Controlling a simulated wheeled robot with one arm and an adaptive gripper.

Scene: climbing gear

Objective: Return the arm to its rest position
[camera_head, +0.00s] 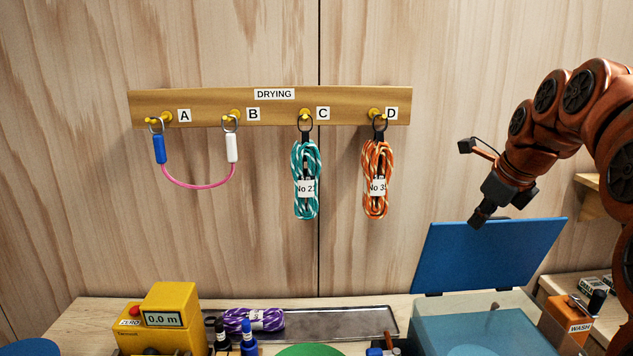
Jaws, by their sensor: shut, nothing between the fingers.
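My gripper (480,216) is at the end of my orange arm (545,135) on the right. It is shut and empty, pointing down and to the left, in front of the upper part of a raised blue lid (485,255). Nothing hangs from it.
A wooden rack (212,108) marked DRYING holds a pink cord (198,187) across pegs A and B, a teal rope (306,165) on C and an orange rope (376,160) on D. Below are a yellow device (170,310), a purple rope (265,319) on a tray (350,322) and a WASH box (572,320).

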